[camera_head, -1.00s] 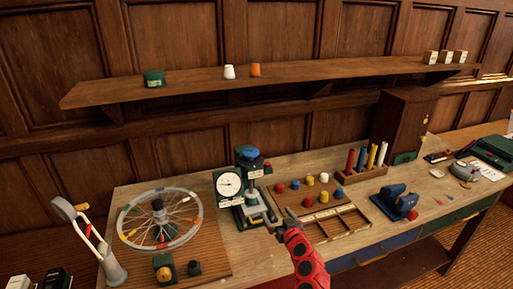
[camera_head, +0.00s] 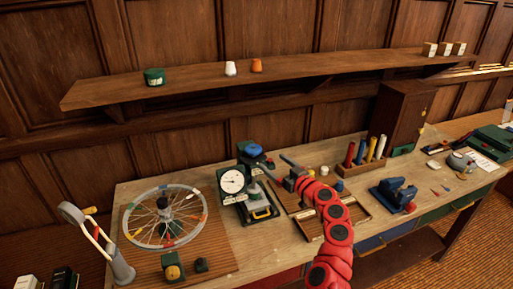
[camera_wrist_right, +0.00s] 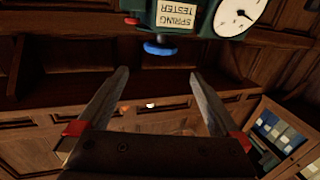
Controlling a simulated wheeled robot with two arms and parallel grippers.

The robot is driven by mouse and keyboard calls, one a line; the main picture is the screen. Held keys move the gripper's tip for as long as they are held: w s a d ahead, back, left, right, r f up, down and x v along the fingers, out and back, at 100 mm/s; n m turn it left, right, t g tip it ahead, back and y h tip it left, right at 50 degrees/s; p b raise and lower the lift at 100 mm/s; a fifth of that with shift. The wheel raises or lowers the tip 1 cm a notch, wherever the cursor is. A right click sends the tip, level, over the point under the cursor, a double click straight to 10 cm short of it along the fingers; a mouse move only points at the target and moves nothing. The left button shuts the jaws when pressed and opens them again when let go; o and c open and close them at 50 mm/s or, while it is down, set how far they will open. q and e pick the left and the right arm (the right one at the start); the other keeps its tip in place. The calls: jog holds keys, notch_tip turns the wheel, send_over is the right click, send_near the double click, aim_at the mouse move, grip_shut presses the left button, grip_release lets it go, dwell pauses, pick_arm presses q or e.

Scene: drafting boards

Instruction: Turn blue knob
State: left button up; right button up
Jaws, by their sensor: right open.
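The spring tester is a dark green stand with a white dial (camera_head: 232,181) at its left. The blue knob (camera_head: 253,150) sits at its top. In the right wrist view, which looks upside down, the blue knob (camera_wrist_right: 159,49) shows below the "SPRING TESTER" label (camera_wrist_right: 176,15), ahead of the fingers and between their lines. My right gripper (camera_head: 272,166) is open and empty, just right of the tester's top, apart from the knob. It also shows in the wrist view (camera_wrist_right: 157,82). My left gripper is not in view.
A spoked wheel (camera_head: 163,216) lies left of the tester. A partitioned wooden tray (camera_head: 350,212) is partly hidden under my right arm. Coloured cylinders (camera_head: 365,150) stand behind it, and a blue vise-like device (camera_head: 394,192) is to the right. A shelf (camera_head: 200,92) runs above.

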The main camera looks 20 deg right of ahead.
aim_at(258, 153)
jog(key=p+x, duration=0.1)
jog(key=x, duration=0.3)
jog(key=shift+w+a+f, duration=0.1)
jog(key=shift+w+a, duration=0.1)
jog(key=shift+w, duration=0.05)
jog(key=x, duration=0.1)
jog(key=b+x, duration=0.1)
jog(key=x, duration=0.2)
jog(key=shift+w+a+f, duration=0.2)
jog(key=shift+w+f, duration=0.05)
jog(key=shift+f, duration=0.15)
jog(key=shift+w+b, duration=0.3)
jog(key=shift+b, duration=0.1)
jog(key=shift+w+r, duration=0.2)
jog(key=shift+w, duration=0.3)
jog(key=c, duration=1.2)
jog(key=shift+c, duration=0.2)
jog(key=shift+r, duration=0.1)
